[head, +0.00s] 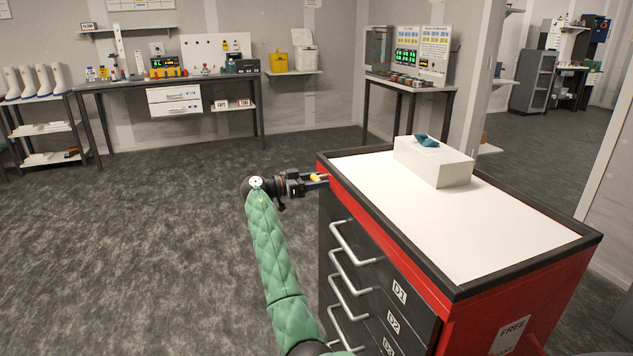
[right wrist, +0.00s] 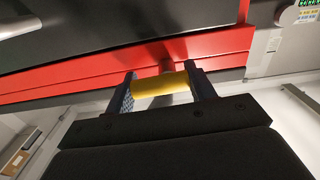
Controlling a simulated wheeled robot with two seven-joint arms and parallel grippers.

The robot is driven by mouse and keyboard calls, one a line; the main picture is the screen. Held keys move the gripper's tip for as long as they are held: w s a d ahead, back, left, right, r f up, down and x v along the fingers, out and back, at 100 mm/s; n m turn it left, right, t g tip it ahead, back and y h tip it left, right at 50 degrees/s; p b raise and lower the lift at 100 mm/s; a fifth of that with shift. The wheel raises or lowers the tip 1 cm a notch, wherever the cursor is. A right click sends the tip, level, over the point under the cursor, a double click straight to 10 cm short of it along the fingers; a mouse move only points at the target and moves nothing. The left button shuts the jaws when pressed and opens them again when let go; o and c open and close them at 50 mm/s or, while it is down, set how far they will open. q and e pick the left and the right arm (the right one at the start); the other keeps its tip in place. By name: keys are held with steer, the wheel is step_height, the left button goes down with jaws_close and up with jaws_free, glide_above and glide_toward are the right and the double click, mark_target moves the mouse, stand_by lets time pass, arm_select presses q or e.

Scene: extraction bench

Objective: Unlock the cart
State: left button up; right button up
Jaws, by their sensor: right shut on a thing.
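The cart (head: 450,275) is a red and black drawer cabinet with a white top, at the right of the head view. Its drawers D1, D2 and D3 have pale bar handles and look closed. A yellow cylindrical piece (right wrist: 160,84) sits at the cart's red upper edge (right wrist: 215,60), on a short red stem. My right gripper (head: 318,179) is at the cart's far left corner. In the right wrist view, its two fingers (right wrist: 164,92) are shut on the yellow piece, one at each end. My left gripper is not in view.
A white box (head: 434,164) with a teal item on it stands on the cart top. A label reading FREE (head: 511,334) is on the cart's red side. Benches (head: 165,80) line the back wall. The carpet (head: 140,220) left of the cart is clear.

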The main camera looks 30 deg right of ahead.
steer(key=n, duration=0.3)
steer(key=shift+r+n+p, duration=0.3)
steer(key=shift+p, duration=0.1)
steer(key=n, duration=0.1)
steer(key=n+p, duration=0.1)
steer(key=n, duration=0.1)
steer(key=n+p, duration=0.1)
steer(key=shift+w+r+n, duration=0.15)
steer(key=shift+r+n, duration=0.15)
steer(key=n+p, duration=0.4)
steer(key=n, duration=0.1)
steer(key=shift+w+r, duration=0.15)
steer(key=shift+r, duration=0.05)
steer(key=n+p, duration=0.3)
steer(key=n, duration=0.1)
steer(key=shift+w+d+f, duration=0.1)
steer(key=shift+w, duration=0.05)
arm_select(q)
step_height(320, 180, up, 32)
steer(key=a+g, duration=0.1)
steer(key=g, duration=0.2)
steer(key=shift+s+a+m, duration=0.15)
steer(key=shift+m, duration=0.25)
arm_select(e)
steer(key=shift+f, duration=0.1)
steer(key=o, duration=1)
steer(key=shift+f, duration=0.1)
